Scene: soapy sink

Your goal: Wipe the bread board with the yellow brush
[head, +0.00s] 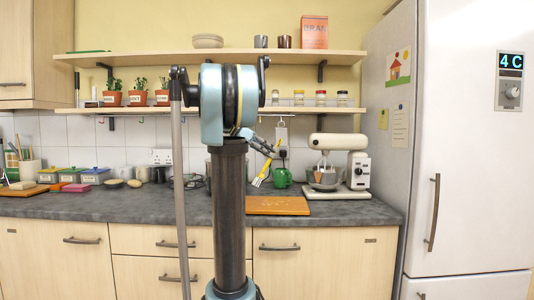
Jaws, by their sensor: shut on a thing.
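The yellow brush (261,177) hangs at a slant, its handle up in my gripper (269,152) and its wider end down to the left. My gripper is shut on the brush's upper end, above the worktop and in front of the wall tiles. The bread board (278,206), an orange-brown slab with faint marks on its face, lies flat on the grey worktop near its front edge. The brush's lower end appears above the board's back left part, seemingly apart from it. My arm's column hides the worktop just left of the board.
A green mug (282,178) stands behind the board. A cream stand mixer (335,160) is to its right, near the fridge (455,150). Pots, a pink block (77,188) and another wooden board (22,191) are on the left. A shelf (290,110) runs above.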

